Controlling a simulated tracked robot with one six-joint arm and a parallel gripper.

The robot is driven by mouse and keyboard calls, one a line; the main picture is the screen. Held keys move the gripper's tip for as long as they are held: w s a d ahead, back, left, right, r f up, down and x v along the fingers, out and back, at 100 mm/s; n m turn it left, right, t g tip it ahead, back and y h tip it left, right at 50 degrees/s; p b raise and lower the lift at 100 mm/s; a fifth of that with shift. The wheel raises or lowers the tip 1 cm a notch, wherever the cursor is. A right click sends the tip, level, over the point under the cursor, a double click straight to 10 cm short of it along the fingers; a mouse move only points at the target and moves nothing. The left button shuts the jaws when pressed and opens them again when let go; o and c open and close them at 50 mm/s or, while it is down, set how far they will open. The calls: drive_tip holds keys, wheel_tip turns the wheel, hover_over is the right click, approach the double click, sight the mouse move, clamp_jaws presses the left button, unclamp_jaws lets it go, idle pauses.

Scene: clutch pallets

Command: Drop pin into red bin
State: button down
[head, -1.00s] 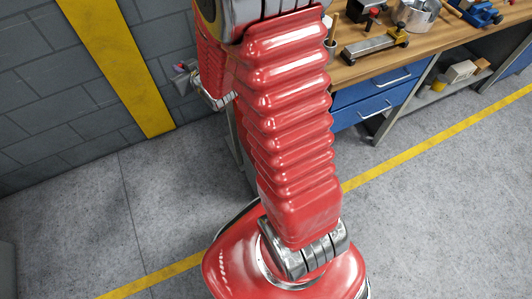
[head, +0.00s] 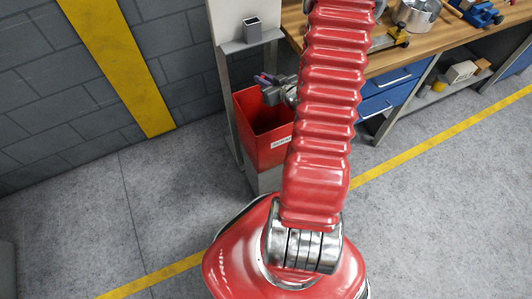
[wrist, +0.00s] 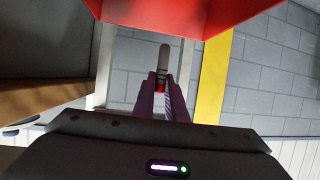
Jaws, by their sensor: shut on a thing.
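The red bin (head: 244,115) stands in the head view beside the workbench, open at the top, with a white label on its front. My gripper (head: 264,81) is at the bin's upper edge in the head view, seemingly over or just beside its opening; I cannot tell which. In the wrist view, my gripper (wrist: 161,84) is shut on the pin (wrist: 164,55), a slim grey rod with a rounded end standing out past the fingertips. The bin's red wall (wrist: 170,14) fills the top of the wrist view. The pin is too small to make out in the head view.
A grey stand (head: 227,75) rises behind the bin, with a small square metal tube (head: 252,30) on its ledge. The wooden workbench (head: 440,35) with blue drawers (head: 391,88) is to the right. The floor in front is clear.

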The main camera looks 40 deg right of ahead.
drive_tip(key=shift+s+d+f, duration=0.25)
drive_tip(key=shift+s+d, duration=0.1)
drive_tip(key=shift+s, duration=0.1)
drive_tip(key=shift+s+d+f, duration=0.2)
drive_tip(key=shift+s+d, duration=0.1)
drive_tip(key=shift+s, duration=0.15)
drive_tip(key=shift+f, duration=0.15)
drive_tip(key=shift+f, duration=2.85)
drive_tip(key=c, duration=1.7)
unclamp_jaws()
